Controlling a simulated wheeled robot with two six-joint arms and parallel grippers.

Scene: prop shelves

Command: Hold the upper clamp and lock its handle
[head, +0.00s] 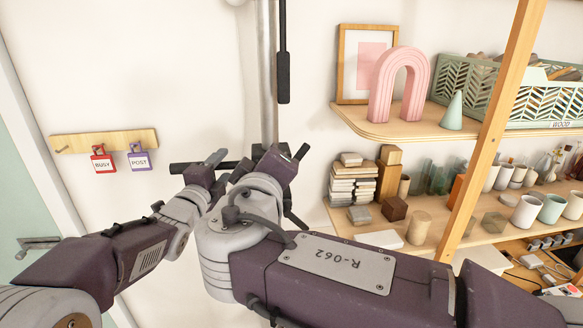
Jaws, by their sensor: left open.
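A pale upright pole (266,70) stands against the wall. A black lever with a thick grip (283,78) hangs beside the pole's upper part; its top end is out of view. A dark horizontal bar (186,168) crosses near the pole lower down, partly hidden by my grippers. I cannot tell which part is the upper clamp. My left gripper (213,164) is open in front of this bar, left of the pole. My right gripper (272,163) is in front of the pole, below the hanging lever; its own wrist hides its jaws.
A peg rail (110,140) with red BUSY and purple POST tags is on the left wall. Wooden shelves (375,128) at right hold a pink arch (398,85), a green crate (478,72), blocks and cups. A slanted wooden post (493,130) stands in front of them.

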